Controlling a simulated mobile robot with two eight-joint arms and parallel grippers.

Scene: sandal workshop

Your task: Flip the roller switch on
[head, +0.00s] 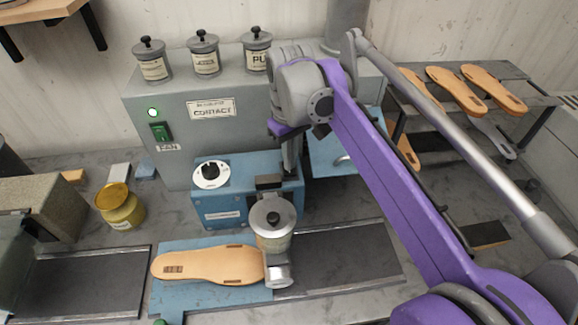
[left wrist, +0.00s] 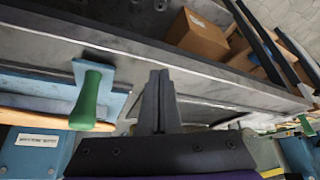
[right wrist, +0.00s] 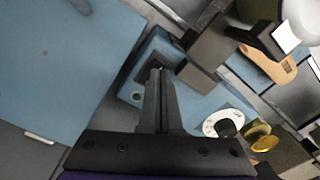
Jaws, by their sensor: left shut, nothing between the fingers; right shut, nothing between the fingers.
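The blue roller machine box (head: 228,207) stands at the centre of the bench, with a white dial (head: 210,174) on its top. My right gripper (head: 289,172) points down at the right end of the box top, shut and empty. In the right wrist view its fingertips (right wrist: 155,76) lie in front of the box (right wrist: 148,62), beside a dark recessed part (right wrist: 170,56) that may be the roller switch. A small round lamp (right wrist: 136,96) sits near it and looks unlit. In the head view the switch is hidden. My left gripper (left wrist: 158,78) is shut and empty.
The glue roller (head: 273,215) overhangs a tan sole (head: 208,264). Behind, a grey cabinet (head: 180,95) carries a green fan switch (head: 160,131) under a lit lamp and several pots. A yellow tin (head: 120,206) stands left. A green handle (left wrist: 90,100) is near my left gripper.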

